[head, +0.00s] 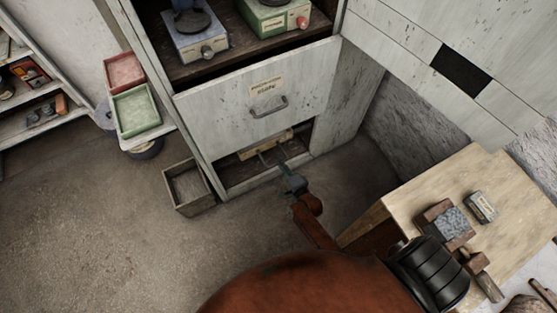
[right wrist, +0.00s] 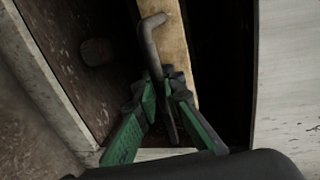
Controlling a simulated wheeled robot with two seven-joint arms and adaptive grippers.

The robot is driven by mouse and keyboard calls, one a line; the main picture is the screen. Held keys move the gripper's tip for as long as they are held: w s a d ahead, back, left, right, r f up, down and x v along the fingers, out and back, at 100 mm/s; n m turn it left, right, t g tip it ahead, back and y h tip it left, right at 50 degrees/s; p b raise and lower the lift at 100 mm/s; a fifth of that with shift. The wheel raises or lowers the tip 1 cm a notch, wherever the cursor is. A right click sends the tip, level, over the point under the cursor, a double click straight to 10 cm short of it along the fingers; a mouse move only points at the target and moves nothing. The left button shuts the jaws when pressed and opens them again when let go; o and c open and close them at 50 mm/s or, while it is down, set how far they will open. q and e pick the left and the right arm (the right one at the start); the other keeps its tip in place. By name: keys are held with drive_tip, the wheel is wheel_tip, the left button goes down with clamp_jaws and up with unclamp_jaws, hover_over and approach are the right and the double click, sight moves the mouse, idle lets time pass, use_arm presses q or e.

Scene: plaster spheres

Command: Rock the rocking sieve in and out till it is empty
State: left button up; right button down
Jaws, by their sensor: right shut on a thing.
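The rocking sieve shows as a pale wooden bar (head: 266,146) low in the opening at the bottom of the grey cabinet. In the right wrist view the same wooden bar (right wrist: 177,45) carries a bent dark metal handle (right wrist: 151,38). My right gripper (head: 287,174) reaches into the opening's front; in the right wrist view its green-sided fingers (right wrist: 163,103) are shut on the handle. The sieve's inside is hidden in shadow and behind the cabinet front, so I cannot tell what it holds. My left gripper is out of view.
An open wooden box (head: 187,187) stands on the floor left of the opening. A labelled panel (head: 225,105) with a handle is above. Red (head: 124,70) and green (head: 136,110) trays sit at the left. A wooden table (head: 410,195) with blocks stands right. Floor at front left is clear.

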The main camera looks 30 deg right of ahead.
drive_tip(key=shift+s+f, duration=0.2)
drive_tip(key=shift+s, duration=0.05)
drive_tip(key=c, duration=2.4)
unclamp_jaws()
drive_tip(key=o, duration=0.4)
drive_tip(key=shift+r, duration=0.15)
drive_tip(key=shift+c, duration=0.2)
drive_tip(key=shift+s, duration=0.1)
drive_tip(key=v, duration=1.2)
